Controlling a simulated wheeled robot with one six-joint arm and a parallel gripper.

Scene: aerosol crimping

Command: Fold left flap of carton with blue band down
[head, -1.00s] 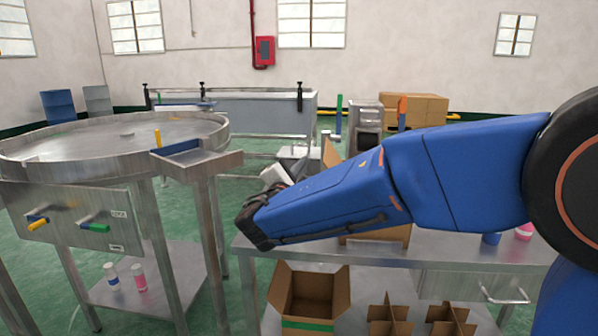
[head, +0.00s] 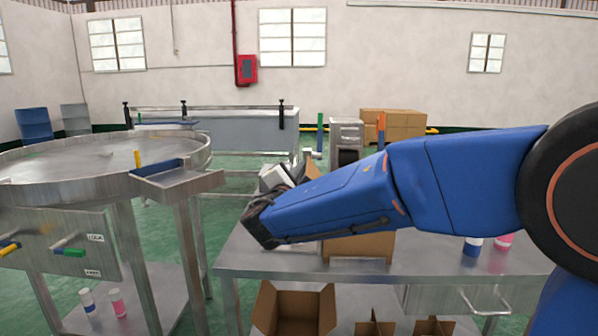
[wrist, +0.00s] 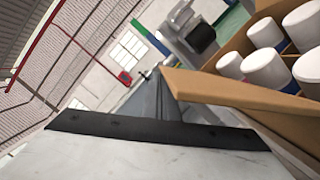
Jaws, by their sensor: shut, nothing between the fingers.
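The brown carton (head: 360,247) stands on the steel table, partly hidden behind my arm. A raised flap (head: 312,167) shows above my forearm. I cannot see a blue band on its visible side. In the wrist view the carton is open at the right and holds several white-capped containers (wrist: 265,32). Its near flap (wrist: 235,92) sticks out to the left, over the middle of the picture. My gripper (head: 276,178) is shut and empty, at the carton's left. Its pale body with a black edge (wrist: 150,133) fills the bottom of the wrist view, close to the flap; contact cannot be told.
The steel table (head: 240,255) has bare room at its left end. A blue container (head: 472,246) and a pink one (head: 501,241) stand at its right. An open carton (head: 295,312) and dividers (head: 374,327) are on the lower shelf. A round steel turntable (head: 90,160) stands left.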

